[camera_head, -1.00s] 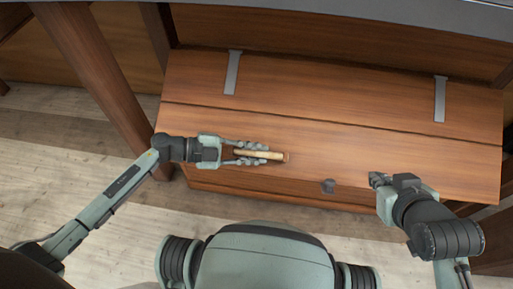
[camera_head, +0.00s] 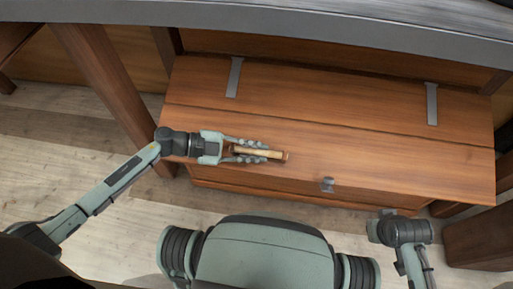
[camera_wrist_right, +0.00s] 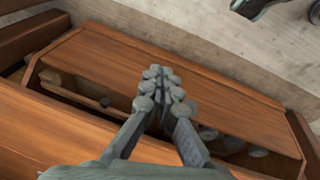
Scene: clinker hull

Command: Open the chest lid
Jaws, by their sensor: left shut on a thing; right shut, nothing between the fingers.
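The brown wooden chest has a plank lid (camera_head: 300,115) with two grey straps along its back. A small grey latch (camera_head: 328,184) sits at the lid's front edge. My left gripper (camera_head: 268,153) is shut on a tan cylinder (camera_head: 260,154) and holds it over the lid's left half. My right gripper shows in the right wrist view (camera_wrist_right: 160,80), its fingers together and empty. In the head view it is low by the lid's front right edge, mostly hidden by its wrist. The right wrist view shows a dark opening between wooden panels, with several grey round things inside.
A grey-edged surface (camera_head: 300,28) crosses above the chest's back. A slanted wooden post (camera_head: 105,85) stands at the left and a dark wooden block (camera_head: 480,237) at the right. Bare plank floor (camera_head: 60,140) lies left of the chest.

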